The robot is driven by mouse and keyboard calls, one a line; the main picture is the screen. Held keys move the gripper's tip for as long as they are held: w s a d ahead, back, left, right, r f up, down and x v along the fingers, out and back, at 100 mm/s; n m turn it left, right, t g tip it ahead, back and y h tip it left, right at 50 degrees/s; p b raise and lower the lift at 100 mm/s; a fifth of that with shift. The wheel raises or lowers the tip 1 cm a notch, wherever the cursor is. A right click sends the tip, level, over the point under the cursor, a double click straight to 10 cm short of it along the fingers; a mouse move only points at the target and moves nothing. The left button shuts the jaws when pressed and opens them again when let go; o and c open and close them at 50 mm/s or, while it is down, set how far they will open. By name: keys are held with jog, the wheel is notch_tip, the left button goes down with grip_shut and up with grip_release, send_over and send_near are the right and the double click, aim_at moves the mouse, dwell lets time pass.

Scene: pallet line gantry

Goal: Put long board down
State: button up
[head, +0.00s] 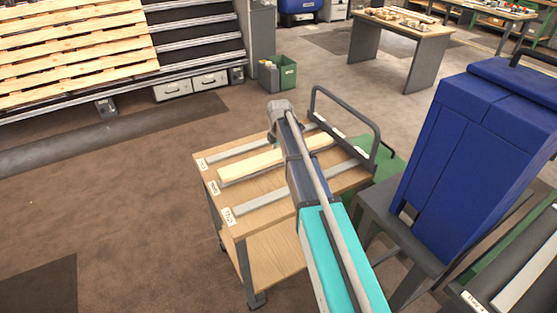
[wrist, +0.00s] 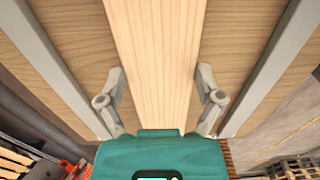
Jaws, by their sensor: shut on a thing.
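The long board (head: 248,168) is a pale plank lying lengthwise along the top of a wooden cart (head: 270,187), between grey metal rails. My arm crosses in front of its middle in the head view. In the wrist view the board (wrist: 154,50) runs straight away from me, with wood surface and a grey rail on each side. My gripper (wrist: 159,78) is shut on the board, one finger against each long edge. The head view hides the fingers behind my arm. The board is at or just above the cart top; I cannot tell whether it rests there.
Grey rails (head: 262,201) and white labels (head: 228,215) mark lanes on the cart. A grey handle (head: 345,112) rises at its far right end. A big blue case (head: 480,155) stands close on the right. Open floor (head: 110,210) lies left of the cart.

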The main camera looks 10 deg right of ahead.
aim_at(279, 154)
jog(key=shift+f+b, duration=0.65)
jog(key=shift+f, duration=0.35)
jog(key=shift+f, duration=0.1)
jog(key=o, duration=1.1)
jog(key=shift+c, duration=0.2)
notch_tip(279, 154, up, 12)
jog(key=p, duration=1.2)
jog(key=shift+r, duration=0.2)
jog(key=shift+s, duration=0.1)
